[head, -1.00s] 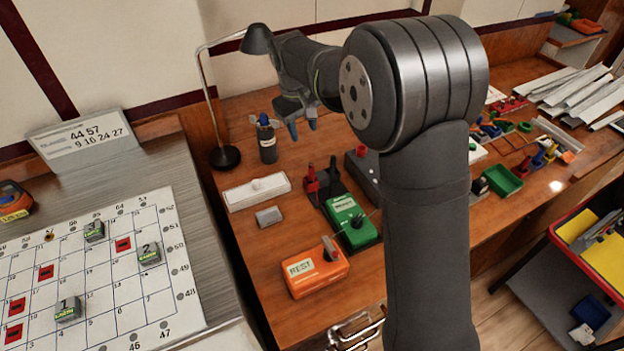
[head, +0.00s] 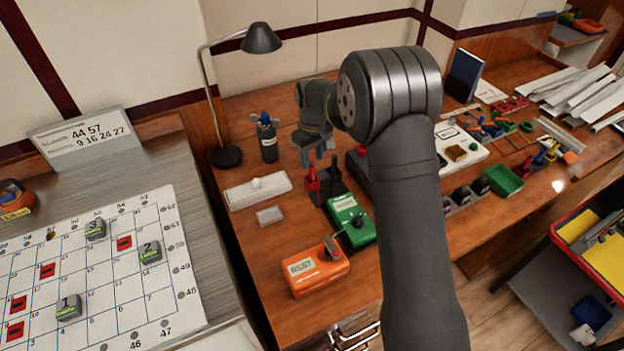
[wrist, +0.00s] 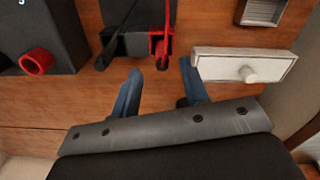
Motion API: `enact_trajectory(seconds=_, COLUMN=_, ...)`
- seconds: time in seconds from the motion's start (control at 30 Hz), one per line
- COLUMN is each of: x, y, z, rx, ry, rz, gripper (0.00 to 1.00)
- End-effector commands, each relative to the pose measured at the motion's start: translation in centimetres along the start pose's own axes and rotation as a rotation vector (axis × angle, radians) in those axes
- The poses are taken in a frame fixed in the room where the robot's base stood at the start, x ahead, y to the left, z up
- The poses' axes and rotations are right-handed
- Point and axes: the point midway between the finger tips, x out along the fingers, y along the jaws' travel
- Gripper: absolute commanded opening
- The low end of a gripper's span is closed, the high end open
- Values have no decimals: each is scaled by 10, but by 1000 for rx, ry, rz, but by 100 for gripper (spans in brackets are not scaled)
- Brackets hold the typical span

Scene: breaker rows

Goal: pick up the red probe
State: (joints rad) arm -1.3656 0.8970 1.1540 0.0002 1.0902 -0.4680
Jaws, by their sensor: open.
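The red probe (head: 311,181) stands upright in a dark holder behind the green meter, beside a black probe (head: 333,170). In the wrist view the red probe (wrist: 161,48) is at the top middle, with the black probe (wrist: 120,42) to its left. My gripper (head: 319,157) is open and empty, just behind and above the probes in the head view. In the wrist view its blue fingertips (wrist: 158,75) are spread, with the red probe beyond the gap between them. The gripper appears apart from the probe.
A green meter (head: 348,217) and an orange box (head: 318,271) stand in front of the probes. A dark box with a red knob (head: 362,150) is on the right.

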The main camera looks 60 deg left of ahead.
Motion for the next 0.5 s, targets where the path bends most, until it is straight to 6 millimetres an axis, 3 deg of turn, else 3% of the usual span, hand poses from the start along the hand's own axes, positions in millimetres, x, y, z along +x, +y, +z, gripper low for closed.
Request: enact_trajectory(seconds=0.5, x=53, y=-3, z=0, rx=0, ry=0, rz=0, gripper=41)
